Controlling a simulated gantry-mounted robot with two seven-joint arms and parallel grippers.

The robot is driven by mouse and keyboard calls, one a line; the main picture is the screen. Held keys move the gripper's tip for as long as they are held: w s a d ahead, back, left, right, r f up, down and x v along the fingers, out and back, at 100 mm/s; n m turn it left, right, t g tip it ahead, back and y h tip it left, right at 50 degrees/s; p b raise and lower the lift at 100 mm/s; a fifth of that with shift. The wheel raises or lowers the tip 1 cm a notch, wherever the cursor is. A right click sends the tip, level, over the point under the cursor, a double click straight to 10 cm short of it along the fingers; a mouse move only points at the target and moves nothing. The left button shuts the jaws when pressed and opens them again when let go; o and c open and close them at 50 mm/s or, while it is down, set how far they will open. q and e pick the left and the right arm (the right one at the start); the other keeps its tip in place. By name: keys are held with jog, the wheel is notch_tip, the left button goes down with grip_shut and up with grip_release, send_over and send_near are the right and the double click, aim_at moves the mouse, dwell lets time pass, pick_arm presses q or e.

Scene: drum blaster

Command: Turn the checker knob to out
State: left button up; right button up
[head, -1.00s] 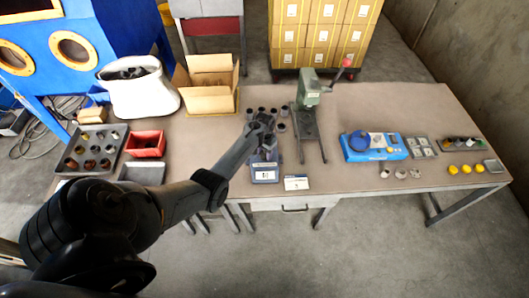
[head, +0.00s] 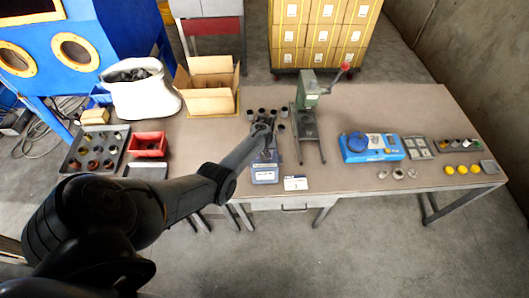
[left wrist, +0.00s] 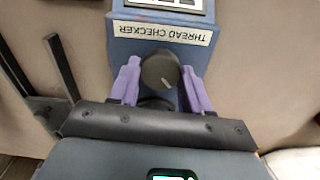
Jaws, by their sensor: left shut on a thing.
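The blue thread checker (head: 265,174) stands near the table's front edge, left of the green press. In the left wrist view its body (left wrist: 118,48) carries a white "THREAD CHECKER" label, upside down. Its dark round knob (left wrist: 160,70) has a pale pointer mark. My left gripper (left wrist: 161,66) has its purple fingers on either side of the knob and is shut on it. In the head view my left gripper (head: 264,130) reaches over the checker and hides the knob. The checker's display is cut off at the top of the wrist view. My right gripper is not in view.
The green press (head: 307,110) stands close to the checker's right. A small white card (head: 296,183) lies at its front right. Several dark cups stand behind it. A red bin (head: 148,145) is to the left and a blue device (head: 372,148) to the right.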

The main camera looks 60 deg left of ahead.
pick_arm(q)
jog(key=n, duration=0.3)
jog(key=shift+n, duration=0.4)
jog(key=n, duration=0.3)
jog(key=shift+n, duration=0.3)
jog(key=n, duration=0.3)
jog(key=shift+f+n+b, duration=0.1)
jog(key=shift+n+b, duration=0.2)
jog(key=shift+b, duration=0.1)
jog(key=n+b, duration=0.1)
jog(key=n, duration=0.2)
jog(key=shift+n, duration=0.3)
jog(key=n+b, duration=0.1)
jog(key=n, duration=0.1)
jog(key=shift+n, duration=0.4)
jog(key=n+b, duration=0.2)
jog(key=n, duration=0.1)
jog(key=shift+f+n, duration=0.1)
jog(key=shift+n, duration=0.2)
jog(key=n+b, duration=0.3)
jog(key=shift+n+b, duration=1.2)
jog(key=shift+n, duration=0.7)
